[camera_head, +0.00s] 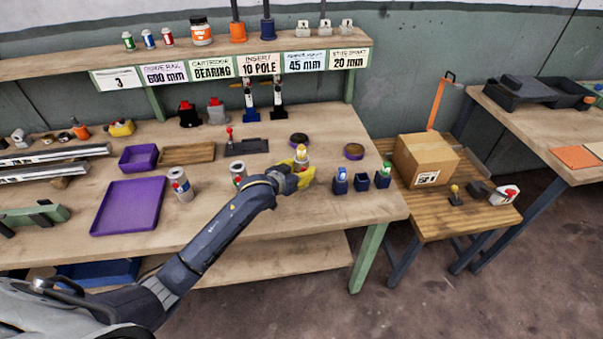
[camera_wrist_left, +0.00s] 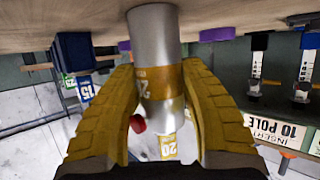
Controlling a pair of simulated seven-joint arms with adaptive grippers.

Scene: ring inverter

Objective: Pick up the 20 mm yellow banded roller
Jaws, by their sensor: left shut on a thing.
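The yellow banded roller (camera_wrist_left: 154,35) is a silver cylinder with a yellow band and a partly hidden number beginning with 2. A yellow tag reading 20 shows near its end. My left gripper (camera_head: 301,172) has its yellow fingers on both sides of the roller and is shut on it. In the head view only the roller's top (camera_head: 301,152) shows above the fingers. The roller stands about upright over the bench (camera_head: 270,215); I cannot tell whether its base touches the wood. My right gripper is not in view.
Small dark blue holders (camera_head: 340,181) with coloured items stand right of the gripper. A silver cylinder (camera_head: 180,186) and a purple tray (camera_head: 128,207) are to the left. A cardboard box (camera_head: 424,158) sits on the side table. The front bench is clear.

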